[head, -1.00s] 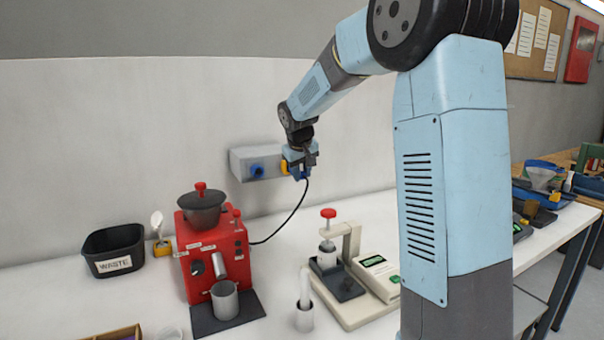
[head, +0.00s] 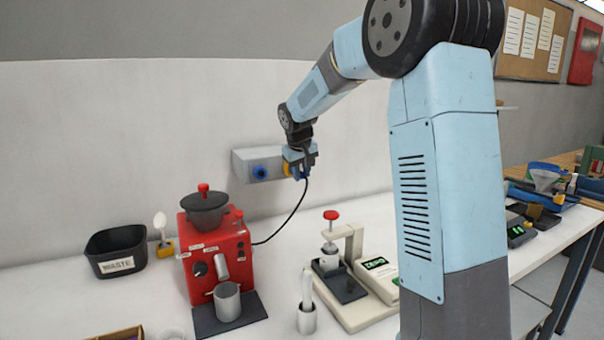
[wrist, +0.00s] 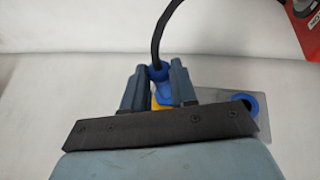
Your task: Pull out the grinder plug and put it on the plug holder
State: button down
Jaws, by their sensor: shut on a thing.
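The grinder (head: 215,257) is the red machine on the bench, with a black cord running up from it. My gripper (head: 302,172) is at the grey wall socket box (head: 243,165) and is shut on the blue grinder plug (wrist: 157,73). In the wrist view the plug sits between the two fingers (wrist: 160,85), with the black cord leaving its end. A bit of yellow shows beside the plug, partly hidden by the fingers. Whether the plug is still seated in the box cannot be told. I cannot make out the plug holder for certain.
A blue round socket (head: 260,172) shows on the box to the left of my gripper. A black waste bin (head: 116,265) stands at the left. A press and scale unit (head: 350,275) and a grey cup (head: 307,318) stand on the bench below my gripper.

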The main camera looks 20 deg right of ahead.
jog(key=shift+w, duration=0.45)
jog(key=c, duration=0.8)
grip_release()
jog(key=v, duration=1.3)
jog(key=shift+s+a+r, duration=0.15)
jog(key=shift+s+r, duration=0.05)
jog(key=shift+r, duration=0.05)
jog(key=shift+s, duration=0.1)
jog(key=s+d+f+m, duration=0.1)
jog(key=s+d+f, duration=0.1)
jog(key=s, duration=1.9)
jog(key=s+f+m+y, duration=0.1)
jog(key=s+f, duration=0.3)
jog(key=s, duration=0.4)
jog(key=s+d+f, duration=0.1)
jog(key=s+f, duration=0.3)
jog(key=s, duration=0.4)
jog(key=shift+f+m+t+y, duration=0.2)
jog(key=shift+m+t+y, duration=0.1)
jog(key=shift+m+y, duration=0.1)
